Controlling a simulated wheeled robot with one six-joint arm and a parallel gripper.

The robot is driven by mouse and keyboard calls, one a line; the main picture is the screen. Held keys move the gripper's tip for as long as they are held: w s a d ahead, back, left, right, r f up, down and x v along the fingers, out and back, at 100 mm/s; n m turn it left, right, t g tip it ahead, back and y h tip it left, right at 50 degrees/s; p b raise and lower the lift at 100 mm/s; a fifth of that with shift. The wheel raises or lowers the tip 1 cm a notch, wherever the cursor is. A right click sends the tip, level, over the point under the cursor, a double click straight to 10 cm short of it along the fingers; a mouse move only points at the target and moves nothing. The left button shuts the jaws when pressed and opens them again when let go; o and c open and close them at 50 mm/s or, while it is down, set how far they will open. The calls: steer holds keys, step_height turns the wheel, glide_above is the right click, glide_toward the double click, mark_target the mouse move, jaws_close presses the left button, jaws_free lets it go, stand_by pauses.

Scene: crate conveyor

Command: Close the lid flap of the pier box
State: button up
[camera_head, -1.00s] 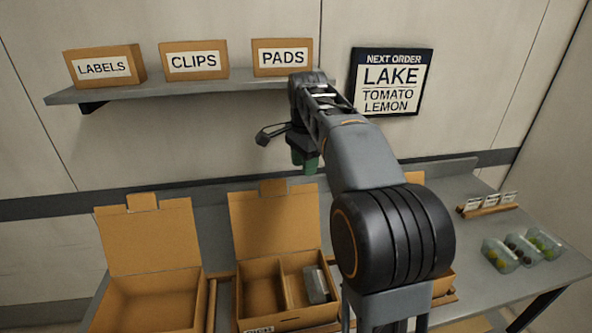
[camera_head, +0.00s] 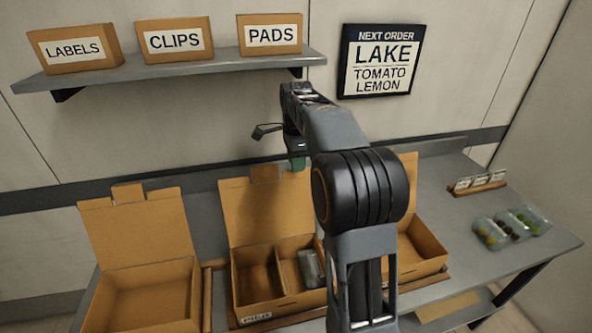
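Three open cardboard boxes stand in a row on the bench, each with its lid flap raised at the back. The middle box (camera_head: 238,284) has a small front label, too small to read surely. Its upright lid flap (camera_head: 262,212) has a tab on top. A divider splits it, and a grey packet (camera_head: 310,269) lies in the right compartment. The left box (camera_head: 140,326) looks empty, and its label is not in view. The right box (camera_head: 423,262) is partly hidden by my arm. I cannot tell which is the pier box. My gripper (camera_head: 298,162) hangs above and behind the middle flap, its fingers unclear.
A shelf (camera_head: 170,70) with boxes marked LABELS, CLIPS and PADS is on the wall above. An order sign (camera_head: 382,60) reads LAKE, TOMATO, LEMON. Clear punnets (camera_head: 510,228) and a card holder (camera_head: 479,184) stand at the right. The bench between them and the boxes is clear.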

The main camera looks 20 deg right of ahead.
steer(key=shift+f, duration=1.6)
jaws_close()
